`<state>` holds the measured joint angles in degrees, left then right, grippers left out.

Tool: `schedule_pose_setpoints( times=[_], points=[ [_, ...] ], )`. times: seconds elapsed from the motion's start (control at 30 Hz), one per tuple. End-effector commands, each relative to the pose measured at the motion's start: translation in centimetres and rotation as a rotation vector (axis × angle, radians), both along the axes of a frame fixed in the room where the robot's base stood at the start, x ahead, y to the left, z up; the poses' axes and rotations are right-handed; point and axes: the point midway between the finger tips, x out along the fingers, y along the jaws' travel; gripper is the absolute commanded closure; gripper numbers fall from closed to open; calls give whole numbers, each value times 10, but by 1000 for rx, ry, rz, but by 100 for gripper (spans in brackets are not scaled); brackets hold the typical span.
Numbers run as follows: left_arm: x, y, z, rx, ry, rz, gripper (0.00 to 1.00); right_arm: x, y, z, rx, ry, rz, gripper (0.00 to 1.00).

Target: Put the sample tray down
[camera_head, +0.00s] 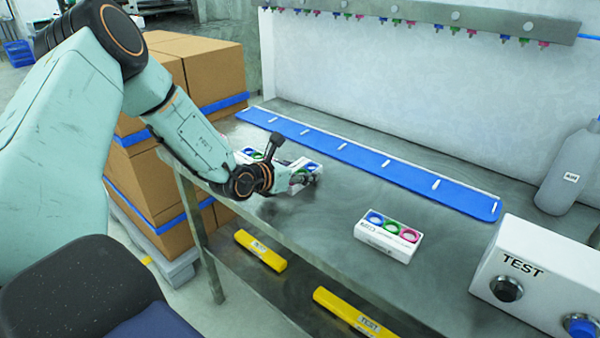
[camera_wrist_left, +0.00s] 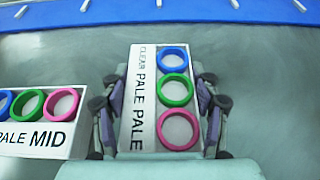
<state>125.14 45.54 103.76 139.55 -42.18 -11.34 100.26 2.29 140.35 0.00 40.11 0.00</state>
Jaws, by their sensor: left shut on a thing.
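The sample tray (camera_wrist_left: 139,108) is a white block with blue, green and pink rings in a row and the words CLEAR PALE PALE. My left gripper (camera_wrist_left: 163,112) has a finger along each long side of it and is shut on it. In the head view the left gripper (camera_head: 303,179) is low over the left part of the metal bench, with the tray (camera_head: 297,163) partly hidden behind its fingers. I cannot tell whether the tray touches the bench top. My right gripper is not in view.
A similar tray marked PALE MID (camera_wrist_left: 40,145) sits just left of the held one. Another tray (camera_head: 372,240) stands farther right on the bench (camera_head: 330,215). A blue strip (camera_head: 370,160) runs along the back. A TEST box (camera_head: 540,275) and grey bottle (camera_head: 570,170) are at right.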

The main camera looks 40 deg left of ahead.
Motion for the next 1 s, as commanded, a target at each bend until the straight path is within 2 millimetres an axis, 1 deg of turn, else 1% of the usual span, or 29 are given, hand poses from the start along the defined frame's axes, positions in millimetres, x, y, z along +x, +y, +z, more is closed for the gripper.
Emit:
schedule_pose_setpoints(
  times=[0.17, 0.2, 0.43, 0.73, 0.87, 1.0],
  points=[
    [0, 0, -5, 0, 0, 0, 71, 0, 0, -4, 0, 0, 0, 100],
    [0, 0, -4, 0, 0, 0, 36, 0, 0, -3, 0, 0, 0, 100],
    [0, 0, -4, 0, 0, 0, 17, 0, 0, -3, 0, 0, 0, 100],
    [0, 0, -4, -1, 0, 0, 16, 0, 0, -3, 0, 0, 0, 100],
    [0, 0, 2, -1, 0, 0, 16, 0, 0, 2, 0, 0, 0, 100],
    [-14, 3, 9, -6, 1, 6, 16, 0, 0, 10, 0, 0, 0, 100]
  ],
)
